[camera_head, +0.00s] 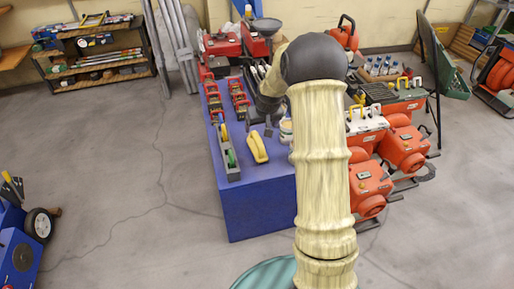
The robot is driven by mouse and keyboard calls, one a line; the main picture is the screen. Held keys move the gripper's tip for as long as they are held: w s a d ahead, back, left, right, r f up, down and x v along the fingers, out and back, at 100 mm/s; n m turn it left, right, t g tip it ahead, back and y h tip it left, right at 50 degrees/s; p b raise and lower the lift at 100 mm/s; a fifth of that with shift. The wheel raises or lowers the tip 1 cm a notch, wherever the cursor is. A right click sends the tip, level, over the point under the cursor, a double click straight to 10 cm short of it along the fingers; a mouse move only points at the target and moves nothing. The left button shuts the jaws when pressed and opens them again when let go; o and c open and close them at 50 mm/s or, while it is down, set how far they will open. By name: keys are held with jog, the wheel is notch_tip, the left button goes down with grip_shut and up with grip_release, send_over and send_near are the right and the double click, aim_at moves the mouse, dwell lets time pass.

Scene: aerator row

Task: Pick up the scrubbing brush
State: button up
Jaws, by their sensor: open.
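A yellow hand tool (257,147) lies near the front of the blue table. It may be the scrubbing brush, but I cannot make out bristles, so I cannot tell for sure. My arm rises from the bottom of the picture and bends at a black joint, then reaches left and down over the table. My gripper (254,117) shows small and dark at the arm's end, just behind the yellow tool and apart from it. It is open; its fingers are hard to make out, and I see nothing held. My arm hides the right part of the table.
The blue table (258,207) holds a grey tray of tools (228,160) at left and red items behind. Orange machines (405,148) crowd the right side. Shelves (100,62) stand at back left, and a blue cart (18,255) at lower left. The floor left of the table is clear.

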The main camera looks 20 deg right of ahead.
aim_at(257, 139)
jog(key=b+x, duration=0.2)
jog(key=x, duration=0.8)
jog(key=shift+r, duration=0.1)
jog(key=b+x, duration=0.2)
jog(key=x, duration=0.3)
jog(key=shift+w, duration=0.1)
jog(key=c, duration=1.1)
notch_tip(257, 139, up, 10)
jog(key=p, duration=0.2)
jog(key=shift+p, duration=0.35)
